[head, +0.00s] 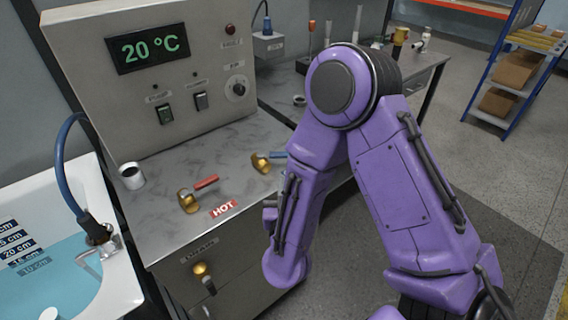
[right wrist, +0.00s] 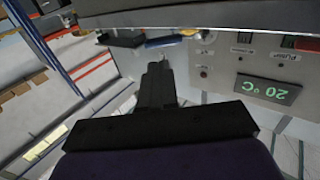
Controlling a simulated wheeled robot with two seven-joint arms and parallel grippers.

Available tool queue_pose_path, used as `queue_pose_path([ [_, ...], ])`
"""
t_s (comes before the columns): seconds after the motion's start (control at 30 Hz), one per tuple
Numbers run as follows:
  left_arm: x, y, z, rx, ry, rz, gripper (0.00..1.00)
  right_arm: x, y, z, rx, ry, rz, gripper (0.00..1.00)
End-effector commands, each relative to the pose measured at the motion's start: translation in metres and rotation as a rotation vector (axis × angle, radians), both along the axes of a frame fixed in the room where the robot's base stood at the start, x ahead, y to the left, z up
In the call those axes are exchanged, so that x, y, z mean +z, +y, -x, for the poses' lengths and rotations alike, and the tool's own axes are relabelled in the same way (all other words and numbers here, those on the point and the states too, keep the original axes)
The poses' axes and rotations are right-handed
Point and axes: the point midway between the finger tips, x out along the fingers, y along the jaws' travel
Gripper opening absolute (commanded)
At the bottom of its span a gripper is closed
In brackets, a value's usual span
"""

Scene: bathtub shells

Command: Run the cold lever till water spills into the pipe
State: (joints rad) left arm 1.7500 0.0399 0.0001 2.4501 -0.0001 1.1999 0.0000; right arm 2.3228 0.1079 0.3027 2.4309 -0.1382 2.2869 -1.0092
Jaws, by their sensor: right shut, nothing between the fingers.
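The cold lever, with a blue handle (head: 278,155) on a brass valve (head: 261,163), sits on the bench top, partly behind my right arm. The hot lever, with a red handle (head: 206,183), is to its left beside a "HOT" label. My right gripper (right wrist: 157,70) shows dark and narrow in the right wrist view, shut and empty; in the head view my purple arm hides its fingers. The tub (head: 122,282) at the left holds blue water, near the lower depth marks. A white round piece (head: 49,314) stands in it; I cannot tell if it is the pipe. My left gripper is out of view.
The control panel (head: 90,75) reads 20 °C and shows upside down in the right wrist view (right wrist: 268,90). A white cup-like cylinder (head: 132,177) stands on the bench. A blue hose (head: 60,150) arches to the tub. A shelf (head: 515,75) with boxes stands far right.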

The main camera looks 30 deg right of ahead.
Motion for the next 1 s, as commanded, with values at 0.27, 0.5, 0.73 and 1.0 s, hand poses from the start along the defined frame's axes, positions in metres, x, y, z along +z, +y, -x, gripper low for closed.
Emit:
queue_pose_path([
  [0.27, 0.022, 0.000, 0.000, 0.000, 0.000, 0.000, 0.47, 0.003, -0.033, -0.047, -0.005, 0.002, -0.001, 0.00],
  [0.5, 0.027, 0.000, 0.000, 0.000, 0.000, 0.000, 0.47, 0.001, -0.043, -0.065, -0.001, 0.001, 0.000, 0.00],
  [0.73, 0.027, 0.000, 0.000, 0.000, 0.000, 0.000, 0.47, 0.000, -0.044, -0.066, 0.000, 0.001, 0.000, 0.00],
  [1.0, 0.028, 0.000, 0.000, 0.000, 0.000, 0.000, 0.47, 0.001, -0.045, -0.067, 0.023, 0.003, 0.003, 0.00],
])
